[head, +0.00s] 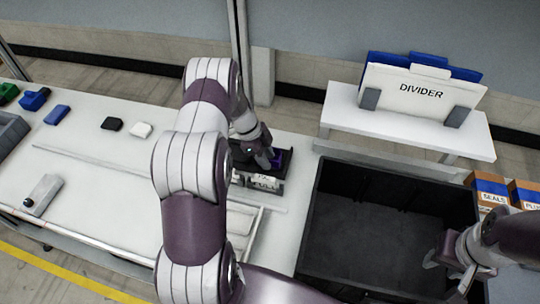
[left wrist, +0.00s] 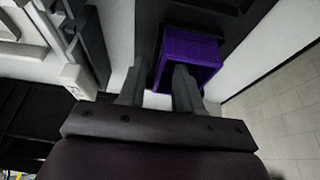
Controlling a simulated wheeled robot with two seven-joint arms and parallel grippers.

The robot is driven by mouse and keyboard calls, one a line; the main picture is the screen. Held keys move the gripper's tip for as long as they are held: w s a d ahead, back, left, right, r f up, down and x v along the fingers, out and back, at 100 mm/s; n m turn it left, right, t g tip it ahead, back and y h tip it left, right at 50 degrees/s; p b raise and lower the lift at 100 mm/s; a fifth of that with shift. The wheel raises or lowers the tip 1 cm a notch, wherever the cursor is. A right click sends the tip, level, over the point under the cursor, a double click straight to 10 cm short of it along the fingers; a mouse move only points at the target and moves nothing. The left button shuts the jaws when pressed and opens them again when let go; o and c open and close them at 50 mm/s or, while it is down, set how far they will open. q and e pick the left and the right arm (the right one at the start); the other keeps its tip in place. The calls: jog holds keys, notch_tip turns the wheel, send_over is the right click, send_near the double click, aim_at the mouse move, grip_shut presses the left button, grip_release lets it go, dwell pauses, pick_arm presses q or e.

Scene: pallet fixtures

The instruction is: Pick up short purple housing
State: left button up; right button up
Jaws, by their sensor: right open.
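The short purple housing (left wrist: 188,55) sits in a dark holder in the left wrist view; only a bit of it (head: 278,157) shows in the head view, beside my gripper. My left gripper (left wrist: 158,82) reaches it with fingers apart. One finger overlaps the housing's front and the other is just left of it, with a gap between them. I cannot tell whether either finger touches it. In the head view my left gripper (head: 268,155) is partly hidden by its own arm. My right gripper (head: 452,258) is open and empty over the black bin.
A large black bin (head: 312,225) stands right of the holder (head: 243,160). A white shelf with a DIVIDER panel (head: 420,92) is behind it. Blue, black, white and green parts lie at the table's left. Boxes labelled SEALS (head: 490,192) stand at the far right.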

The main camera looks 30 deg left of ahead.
pick_arm(q)
jog(key=shift+s, duration=0.1)
grip_shut()
